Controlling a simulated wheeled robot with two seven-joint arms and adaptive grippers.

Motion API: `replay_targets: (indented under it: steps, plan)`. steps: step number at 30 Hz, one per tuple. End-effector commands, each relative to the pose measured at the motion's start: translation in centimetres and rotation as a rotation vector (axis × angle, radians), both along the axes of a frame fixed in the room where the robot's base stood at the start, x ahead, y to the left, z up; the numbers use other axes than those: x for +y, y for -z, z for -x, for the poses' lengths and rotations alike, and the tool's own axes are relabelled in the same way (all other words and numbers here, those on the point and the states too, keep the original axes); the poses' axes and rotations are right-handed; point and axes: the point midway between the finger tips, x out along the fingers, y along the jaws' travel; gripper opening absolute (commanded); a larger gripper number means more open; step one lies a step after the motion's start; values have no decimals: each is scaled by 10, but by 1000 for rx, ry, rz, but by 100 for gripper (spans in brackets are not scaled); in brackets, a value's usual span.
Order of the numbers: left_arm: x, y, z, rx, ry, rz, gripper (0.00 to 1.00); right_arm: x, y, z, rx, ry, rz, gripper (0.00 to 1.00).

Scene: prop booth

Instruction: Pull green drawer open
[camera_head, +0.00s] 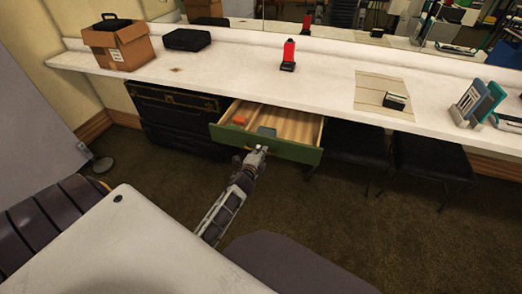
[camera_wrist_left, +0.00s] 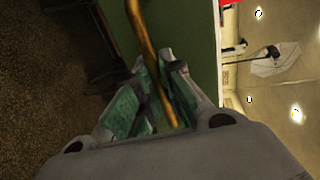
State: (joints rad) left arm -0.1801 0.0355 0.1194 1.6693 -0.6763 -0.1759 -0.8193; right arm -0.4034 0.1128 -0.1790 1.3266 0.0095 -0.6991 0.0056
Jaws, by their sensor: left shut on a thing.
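The green drawer (camera_head: 288,150) is pulled out from under the white counter, and its wooden inside shows. An orange item (camera_head: 240,119) and a grey-blue item (camera_head: 266,132) lie in it. My left gripper (camera_head: 258,150) is at the left part of the drawer's green front. In the left wrist view, the gripper (camera_wrist_left: 160,100) is shut around the brass bar handle (camera_wrist_left: 146,45), with the green front (camera_wrist_left: 195,40) behind it. My right gripper is not in view.
The white counter (camera_head: 225,68) runs above the drawer, with a cardboard box (camera_head: 119,45), a black case (camera_head: 187,39) and a red item (camera_head: 289,55) on it. Black stools (camera_head: 432,157) stand to the right. A dark chest (camera_head: 172,115) is to the left. Carpet in front is open.

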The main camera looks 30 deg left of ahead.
Motion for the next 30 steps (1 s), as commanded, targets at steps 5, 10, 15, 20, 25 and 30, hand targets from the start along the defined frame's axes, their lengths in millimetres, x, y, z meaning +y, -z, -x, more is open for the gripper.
replay_targets:
  steps: [5, 10, 15, 20, 25, 30]
  plan:
    - [1, 1, 0, 1, -1, -1, 0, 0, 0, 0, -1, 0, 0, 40]
    - [1, 0, 0, 1, -1, -1, 17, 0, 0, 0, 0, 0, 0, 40]
    - [0, 0, 0, 0, -1, 0, 19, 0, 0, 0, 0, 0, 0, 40]
    - [0, 0, 0, 0, 0, 0, 19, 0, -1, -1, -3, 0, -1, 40]
    - [-1, 0, 3, 0, 0, 0, 19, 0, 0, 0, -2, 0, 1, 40]
    - [-2, -2, 10, 1, 0, 0, 19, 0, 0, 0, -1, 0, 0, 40]
